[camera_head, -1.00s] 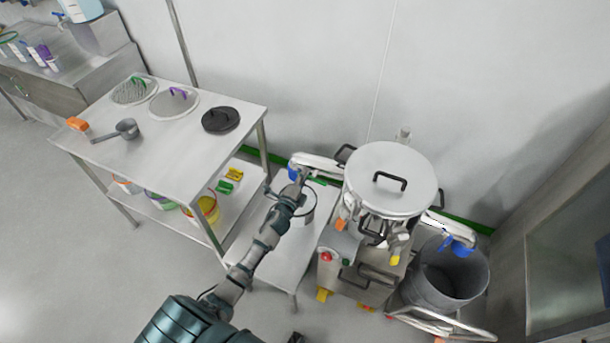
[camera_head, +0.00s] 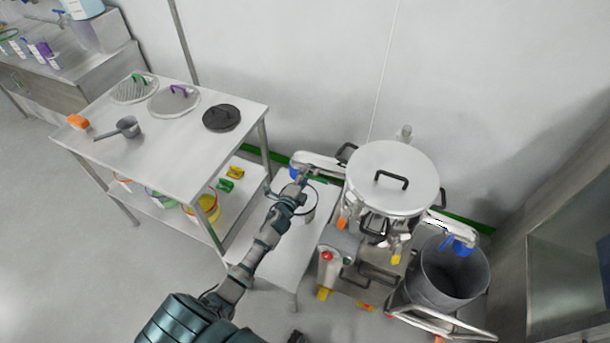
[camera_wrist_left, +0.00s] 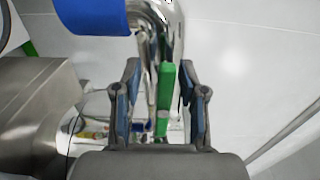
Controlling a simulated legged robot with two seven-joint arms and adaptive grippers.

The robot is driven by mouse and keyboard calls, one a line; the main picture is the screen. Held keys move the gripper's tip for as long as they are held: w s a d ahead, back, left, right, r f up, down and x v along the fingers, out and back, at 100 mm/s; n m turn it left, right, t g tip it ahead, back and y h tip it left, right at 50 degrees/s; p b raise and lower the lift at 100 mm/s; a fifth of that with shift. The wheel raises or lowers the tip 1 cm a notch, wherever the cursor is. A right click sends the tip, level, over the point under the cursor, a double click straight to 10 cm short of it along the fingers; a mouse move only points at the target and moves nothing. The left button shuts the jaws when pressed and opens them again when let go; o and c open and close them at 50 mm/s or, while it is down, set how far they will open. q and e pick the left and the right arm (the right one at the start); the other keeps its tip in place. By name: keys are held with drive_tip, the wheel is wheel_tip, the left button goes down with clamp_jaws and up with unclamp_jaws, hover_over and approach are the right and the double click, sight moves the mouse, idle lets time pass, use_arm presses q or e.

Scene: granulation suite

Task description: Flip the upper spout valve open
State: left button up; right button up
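The steel machine with a round lid (camera_head: 391,170) has an upper spout (camera_head: 322,161) on its left side, with a blue end piece (camera_head: 294,171). In the left wrist view the blue piece (camera_wrist_left: 90,15) and the shiny bent spout pipe (camera_wrist_left: 168,22) are close above my fingers. A green lever (camera_wrist_left: 164,92) hangs below the pipe. My left gripper (camera_wrist_left: 164,100) is open, with the lever between its two fingers and a gap on both sides. In the head view my left gripper (camera_head: 304,174) is at the spout's end. My right gripper is not clearly seen.
A small steel table (camera_head: 268,272) stands below my left arm, with a round vessel (camera_head: 308,208) on it. A shelf table (camera_head: 165,130) with lids and a scoop is at left. A lower spout with a blue end (camera_head: 459,245) hangs over a grey bin (camera_head: 447,280) at right.

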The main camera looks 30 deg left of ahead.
use_arm(q)
drive_tip(key=shift+s, duration=0.15)
drive_tip(key=s+d, duration=0.1)
drive_tip(key=s, duration=1)
drive_tip(key=shift+s+d, duration=0.15)
drive_tip(key=shift+s, duration=0.15)
drive_tip(key=s+d+f+n+g, duration=0.2)
drive_tip(key=s+f+n+g, duration=0.25)
drive_tip(key=f, duration=0.85)
drive_tip(key=s+d+f+n+g, duration=0.1)
drive_tip(key=s+f+n+g, duration=0.3)
drive_tip(key=f, duration=0.9)
drive_tip(key=s+d+f+n+g, duration=0.2)
drive_tip(key=s+f, duration=0.4)
drive_tip(key=s, duration=0.3)
drive_tip(key=s+d+f+n+g+h, duration=0.1)
drive_tip(key=s+d+f+n+g, duration=0.1)
drive_tip(key=s+f, duration=0.5)
drive_tip(key=s+d+f+n+g+h, duration=0.1)
drive_tip(key=s+d+f+g, duration=0.3)
drive_tip(key=s, duration=0.8)
wheel_tip(320, 180, down, 3)
drive_tip(key=shift+s+d+r+n, duration=0.15)
drive_tip(key=shift+d+n, duration=0.3)
drive_tip(key=shift+d, duration=0.45)
